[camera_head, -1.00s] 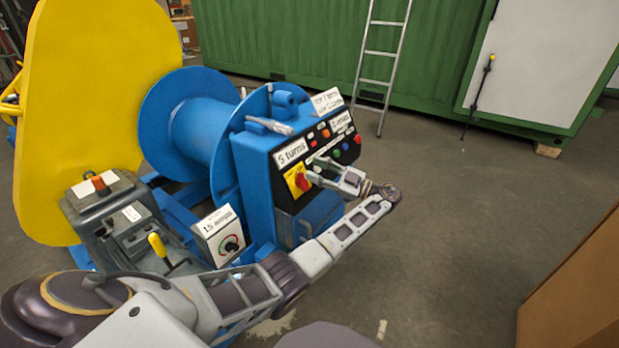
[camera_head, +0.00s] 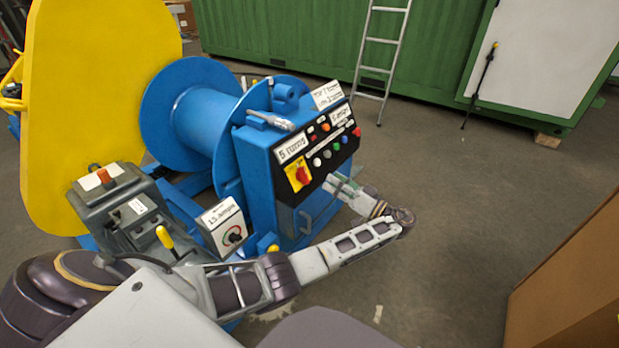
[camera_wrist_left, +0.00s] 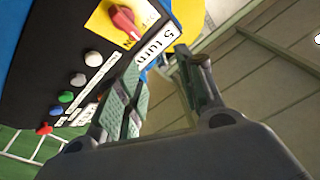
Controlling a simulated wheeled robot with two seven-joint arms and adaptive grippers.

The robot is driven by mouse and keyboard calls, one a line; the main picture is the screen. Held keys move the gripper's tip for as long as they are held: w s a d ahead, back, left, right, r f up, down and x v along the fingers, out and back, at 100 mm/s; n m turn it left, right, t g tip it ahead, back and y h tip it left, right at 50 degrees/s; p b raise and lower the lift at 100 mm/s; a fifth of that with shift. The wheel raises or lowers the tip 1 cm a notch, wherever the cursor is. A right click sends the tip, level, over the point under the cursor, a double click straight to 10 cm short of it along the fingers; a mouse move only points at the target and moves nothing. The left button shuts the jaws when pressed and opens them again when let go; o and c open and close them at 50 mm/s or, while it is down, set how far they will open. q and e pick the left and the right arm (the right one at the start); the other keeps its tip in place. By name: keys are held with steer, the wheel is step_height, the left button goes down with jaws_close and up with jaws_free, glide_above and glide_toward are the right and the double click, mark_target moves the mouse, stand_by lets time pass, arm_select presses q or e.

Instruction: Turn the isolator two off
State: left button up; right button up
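A red rotary isolator knob (camera_head: 301,174) on a yellow plate is on the black panel of the blue machine, under a label reading like "5 turns". The knob also shows in the left wrist view (camera_wrist_left: 125,20), with lettering on its plate partly hidden. I cannot read its position for sure. My left gripper (camera_head: 342,186) is below and right of the knob, apart from it. In the left wrist view the fingers (camera_wrist_left: 162,62) are spread with nothing between them. My right gripper is not in view.
Several coloured buttons (camera_head: 327,154) sit beside the knob. A white box with a dial (camera_head: 234,236) and a grey control unit with a yellow lever (camera_head: 164,237) stand left. A brown box (camera_head: 570,275) is at the right. The floor between is clear.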

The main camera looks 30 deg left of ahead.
arm_select(q)
steer(key=f+m, duration=0.1)
steer(key=m, duration=1)
steer(key=d+f+m+h, duration=0.1)
steer(key=m, duration=1)
steer(key=d+f+m+t+h, duration=0.1)
steer(key=f+m, duration=0.1)
steer(key=m, duration=0.9)
steer(key=shift+d, duration=0.2)
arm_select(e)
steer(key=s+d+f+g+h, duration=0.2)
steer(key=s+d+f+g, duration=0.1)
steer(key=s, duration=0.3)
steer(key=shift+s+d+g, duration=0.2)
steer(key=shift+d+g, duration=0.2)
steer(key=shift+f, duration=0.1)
arm_select(q)
steer(key=shift+w+a, duration=0.1)
steer(key=shift+a, duration=0.05)
